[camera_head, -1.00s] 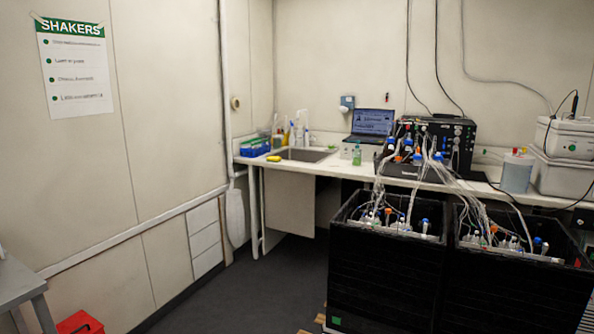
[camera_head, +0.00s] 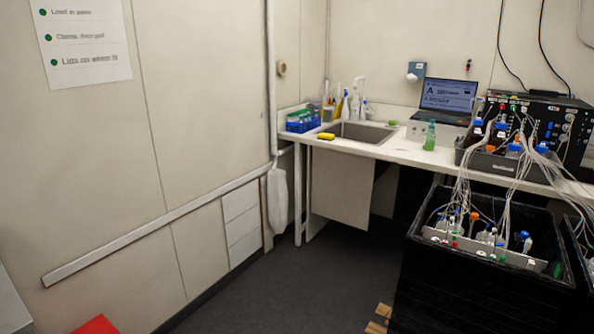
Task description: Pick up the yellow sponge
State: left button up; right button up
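The yellow sponge (camera_head: 326,136) lies on the front left rim of the counter (camera_head: 414,153), at the edge of the sink (camera_head: 360,131), across the room from me. It is small in the head view and nothing covers it. Neither of my grippers shows in the view.
A blue rack (camera_head: 301,122) and several bottles stand behind the sponge. A large black bin (camera_head: 480,280) with tubing stands at the right. A red object (camera_head: 97,325) is at lower left. The grey floor (camera_head: 300,285) between is open.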

aim_at(324, 136)
jog(key=i+u, duration=0.25)
jog(key=i, duration=1.6)
